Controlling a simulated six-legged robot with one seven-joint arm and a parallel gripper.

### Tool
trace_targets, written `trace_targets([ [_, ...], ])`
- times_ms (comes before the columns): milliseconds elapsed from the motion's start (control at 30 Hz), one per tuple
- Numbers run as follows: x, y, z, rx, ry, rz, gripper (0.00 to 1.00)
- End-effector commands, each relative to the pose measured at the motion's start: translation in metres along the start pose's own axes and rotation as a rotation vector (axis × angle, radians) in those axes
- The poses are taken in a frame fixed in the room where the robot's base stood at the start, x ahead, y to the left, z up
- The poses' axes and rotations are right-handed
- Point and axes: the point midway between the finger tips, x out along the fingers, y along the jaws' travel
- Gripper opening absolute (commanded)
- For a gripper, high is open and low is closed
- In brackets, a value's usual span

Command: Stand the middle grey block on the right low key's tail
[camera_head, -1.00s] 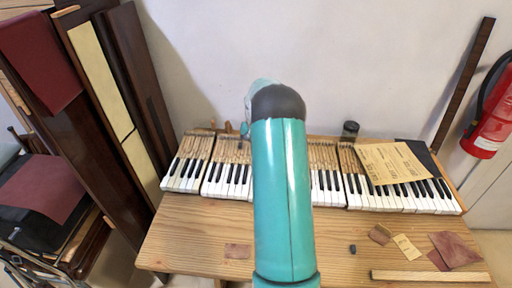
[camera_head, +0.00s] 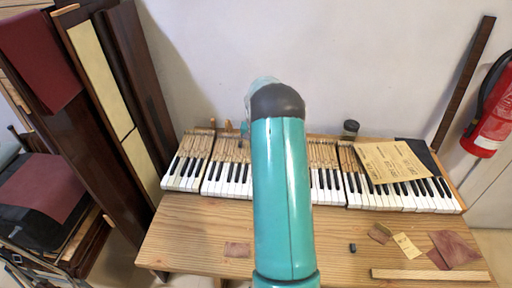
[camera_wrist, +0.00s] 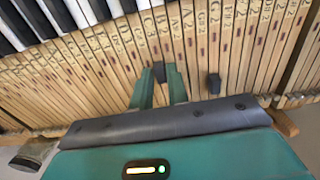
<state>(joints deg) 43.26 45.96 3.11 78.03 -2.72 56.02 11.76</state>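In the wrist view, the two teal fingers of my gripper (camera_wrist: 160,86) stand on either side of a small dark grey block (camera_wrist: 159,72), which I take as the middle one. The fingers look shut on it, with no clear gap. It is over the wooden key tails (camera_wrist: 100,65); whether it touches them I cannot tell. A second dark grey block (camera_wrist: 214,83) stands on the tails to the right. In the head view my teal arm hides the gripper and the middle of the keyboard.
A small dark block (camera_head: 352,247) lies on the wooden table (camera_head: 190,225). A paper sheet (camera_head: 390,162) covers part of the right keys. A dark jar (camera_head: 350,129) stands behind the keys. A wooden strip (camera_head: 430,274) and scraps lie at the front right.

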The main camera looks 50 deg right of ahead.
Motion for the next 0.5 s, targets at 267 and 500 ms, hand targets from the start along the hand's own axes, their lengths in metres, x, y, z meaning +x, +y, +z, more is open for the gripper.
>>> trace_targets([
  [267, -0.006, 0.000, 0.000, 0.000, 0.001, 0.000, 0.16],
  [500, -0.017, 0.000, 0.000, 0.000, 0.001, 0.000, 0.16],
])
